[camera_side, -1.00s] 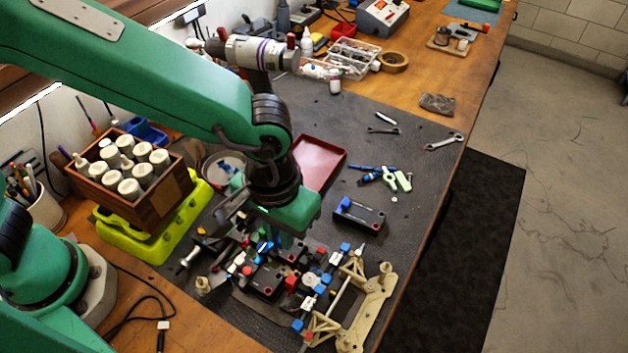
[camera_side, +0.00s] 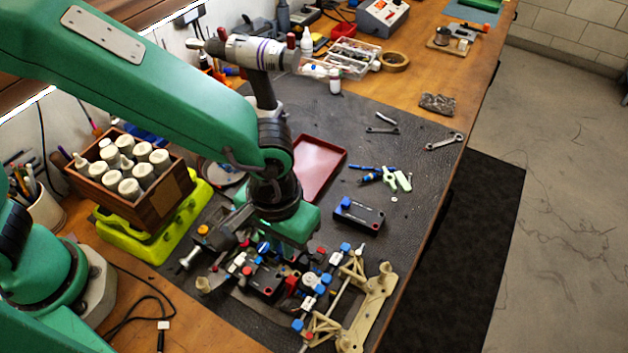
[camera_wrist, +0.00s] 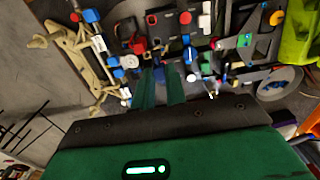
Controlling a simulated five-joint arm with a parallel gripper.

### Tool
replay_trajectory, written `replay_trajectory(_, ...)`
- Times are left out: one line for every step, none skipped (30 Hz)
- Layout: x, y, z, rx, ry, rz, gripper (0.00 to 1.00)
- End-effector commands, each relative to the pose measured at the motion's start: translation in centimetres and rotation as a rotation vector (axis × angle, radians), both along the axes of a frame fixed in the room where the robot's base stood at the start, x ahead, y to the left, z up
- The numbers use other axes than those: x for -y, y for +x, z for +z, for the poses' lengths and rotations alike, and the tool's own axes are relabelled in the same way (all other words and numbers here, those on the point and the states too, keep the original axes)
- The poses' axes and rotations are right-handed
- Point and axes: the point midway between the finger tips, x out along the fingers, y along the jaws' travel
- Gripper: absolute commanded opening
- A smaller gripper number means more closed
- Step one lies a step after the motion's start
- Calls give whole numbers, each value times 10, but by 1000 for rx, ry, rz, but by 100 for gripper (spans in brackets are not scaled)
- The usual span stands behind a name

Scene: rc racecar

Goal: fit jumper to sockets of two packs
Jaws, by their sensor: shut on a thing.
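My gripper (camera_wrist: 161,72) is low over the middle of the car chassis, with its two green fingers close together. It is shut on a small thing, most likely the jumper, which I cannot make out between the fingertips. In the side view the green gripper body hides the fingertips and part of the chassis. In the wrist view a black pack (camera_wrist: 172,22) with red parts lies beyond the fingertips. The sockets are too small to tell apart.
A separate black box with a blue plug (camera_side: 359,214) lies on the mat to the right. The beige suspension frame (camera_side: 370,300) is at the chassis's right end.

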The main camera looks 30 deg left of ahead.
Motion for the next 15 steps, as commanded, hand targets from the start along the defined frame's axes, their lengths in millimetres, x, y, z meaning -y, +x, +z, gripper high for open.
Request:
replay_trajectory(0, 0, -4, -1, 1, 0, 0)
replay_trajectory(0, 0, -6, -1, 1, 0, 0)
replay_trajectory(0, 0, -9, -1, 2, 0, 0)
replay_trajectory(0, 0, -11, -1, 2, 0, 0)
replay_trajectory(0, 0, -13, -1, 1, 0, 0)
replay_trajectory(0, 0, -15, -1, 1, 0, 0)
replay_trajectory(0, 0, -17, -1, 1, 0, 0)
replay_trajectory(0, 0, -19, -1, 1, 0, 0)
replay_trajectory(0, 0, -21, -1, 2, 0, 0)
replay_trajectory(0, 0, -22, -1, 2, 0, 0)
replay_trajectory(0, 0, -23, -1, 1, 0, 0)
replay_trajectory(0, 0, -24, -1, 1, 0, 0)
replay_trajectory(0, 0, -25, 0, 0, 0, 0)
replay_trajectory(0, 0, -26, 0, 0, 0, 0)
replay_trajectory(0, 0, -26, 0, 0, 0, 0)
